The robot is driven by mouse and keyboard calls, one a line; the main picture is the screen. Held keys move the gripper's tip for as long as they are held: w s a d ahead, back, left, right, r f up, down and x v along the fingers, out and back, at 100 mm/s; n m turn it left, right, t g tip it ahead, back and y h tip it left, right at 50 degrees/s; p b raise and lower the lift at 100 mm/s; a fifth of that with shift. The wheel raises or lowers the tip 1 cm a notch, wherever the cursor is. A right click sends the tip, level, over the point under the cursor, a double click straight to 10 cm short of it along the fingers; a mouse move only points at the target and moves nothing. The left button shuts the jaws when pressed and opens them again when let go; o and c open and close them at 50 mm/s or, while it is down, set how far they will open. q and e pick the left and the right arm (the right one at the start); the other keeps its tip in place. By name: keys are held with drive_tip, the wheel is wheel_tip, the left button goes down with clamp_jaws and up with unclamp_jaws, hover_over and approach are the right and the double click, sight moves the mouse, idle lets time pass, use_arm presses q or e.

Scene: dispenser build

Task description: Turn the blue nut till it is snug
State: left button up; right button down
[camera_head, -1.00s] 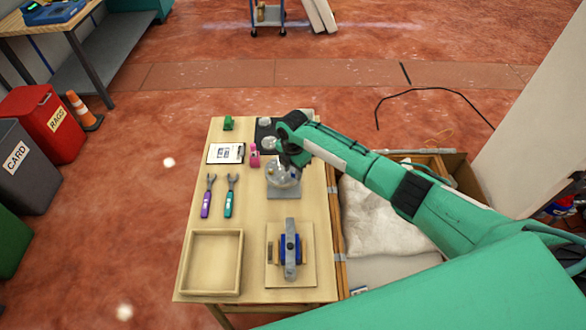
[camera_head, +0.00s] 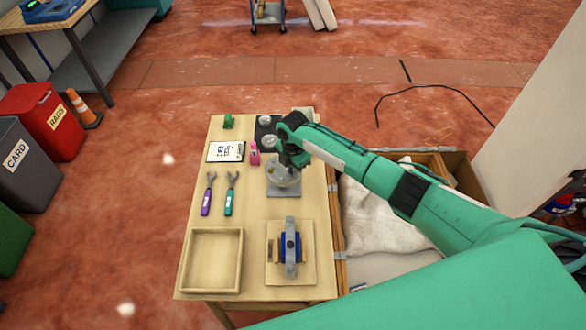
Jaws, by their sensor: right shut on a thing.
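My right gripper (camera_head: 288,160) points down over a clear round body (camera_head: 284,184) on a grey square base (camera_head: 284,193). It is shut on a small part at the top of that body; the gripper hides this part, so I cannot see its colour. No blue nut shows clearly there. A blue piece with a grey bar across it (camera_head: 290,247) sits on a wooden board (camera_head: 291,280) nearer the front; I cannot tell if it includes a nut. My left gripper is not in view.
Purple (camera_head: 208,194) and teal (camera_head: 230,194) wrenches lie left of the body. An empty wooden tray (camera_head: 212,291) is at the front left. A clipboard (camera_head: 226,151), a pink item (camera_head: 254,153) and a dark pad with round parts (camera_head: 267,136) are behind. A crate (camera_head: 341,240) adjoins the right edge.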

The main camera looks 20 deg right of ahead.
drive_tip(key=m+p, duration=0.1)
drive_tip(key=m, duration=0.2)
drive_tip(key=shift+r+m+p, duration=0.1)
drive_tip(key=shift+m+p, duration=0.2)
drive_tip(key=shift+p, duration=0.05)
drive_tip(key=m+p, duration=0.1)
drive_tip(key=m, duration=0.2)
drive_tip(key=shift+w+m+p, duration=0.1)
drive_tip(key=shift+m+p, duration=0.2)
drive_tip(key=shift+m, duration=0.1)
drive_tip(key=m+p, duration=0.1)
drive_tip(key=m, duration=0.3)
drive_tip(key=shift+p, duration=0.4)
drive_tip(key=shift+w+m+p, duration=0.1)
drive_tip(key=shift+m+p, duration=0.4)
drive_tip(key=shift+m, duration=1.1)
drive_tip(key=c, duration=1.4)
unclamp_jaws()
